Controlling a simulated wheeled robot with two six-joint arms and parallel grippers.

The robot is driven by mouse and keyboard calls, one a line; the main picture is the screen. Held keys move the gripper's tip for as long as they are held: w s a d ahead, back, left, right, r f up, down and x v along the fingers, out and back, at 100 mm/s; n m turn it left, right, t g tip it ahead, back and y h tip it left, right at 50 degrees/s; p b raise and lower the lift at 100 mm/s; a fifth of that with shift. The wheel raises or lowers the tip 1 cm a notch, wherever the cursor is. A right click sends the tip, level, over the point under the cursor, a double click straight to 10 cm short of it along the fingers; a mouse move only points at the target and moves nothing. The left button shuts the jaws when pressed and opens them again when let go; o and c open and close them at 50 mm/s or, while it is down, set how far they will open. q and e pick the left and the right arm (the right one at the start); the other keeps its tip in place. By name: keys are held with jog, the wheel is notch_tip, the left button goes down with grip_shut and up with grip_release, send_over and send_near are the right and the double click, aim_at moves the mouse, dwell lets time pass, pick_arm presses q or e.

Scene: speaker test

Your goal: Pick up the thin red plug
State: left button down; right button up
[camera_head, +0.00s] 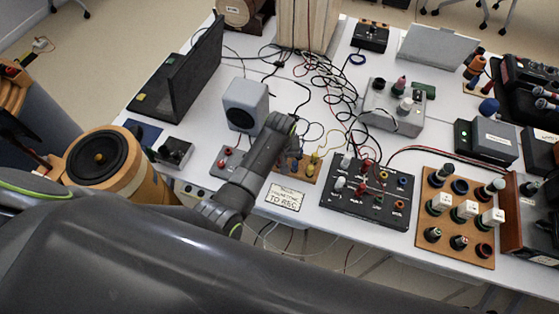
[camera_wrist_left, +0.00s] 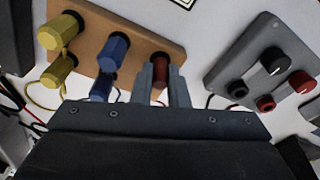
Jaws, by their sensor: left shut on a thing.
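The thin red plug (camera_wrist_left: 159,70) stands at the right end of a small wooden board (camera_wrist_left: 130,30) in the left wrist view. My left gripper (camera_wrist_left: 160,84) is shut on it, one finger on each side. The plug still meets the dark socket on the board. Two blue plugs (camera_wrist_left: 113,50) and two yellow plugs (camera_wrist_left: 60,32) stand beside it. In the head view, my left gripper (camera_head: 287,150) reaches down over the board (camera_head: 309,176) and hides the red plug there. A yellow plug (camera_head: 313,161) shows to its right. My right gripper is out of view.
A grey knob box (camera_wrist_left: 268,62) lies close right of the board in the wrist view. In the head view, a black panel (camera_head: 366,205) stands right, a grey speaker (camera_head: 245,106) behind, and a paper label (camera_head: 285,197) in front. Tangled cables (camera_head: 325,85) lie behind.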

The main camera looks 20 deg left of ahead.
pick_arm(q)
jog(key=shift+r, duration=0.15)
jog(key=shift+r, duration=0.3)
notch_tip(320, 180, up, 9)
jog(key=shift+r+b, duration=0.1)
jog(key=shift+b, duration=0.25)
notch_tip(320, 180, up, 4)
jog(key=p, duration=0.5)
jog(key=shift+p, duration=0.3)
dwell(0.4)
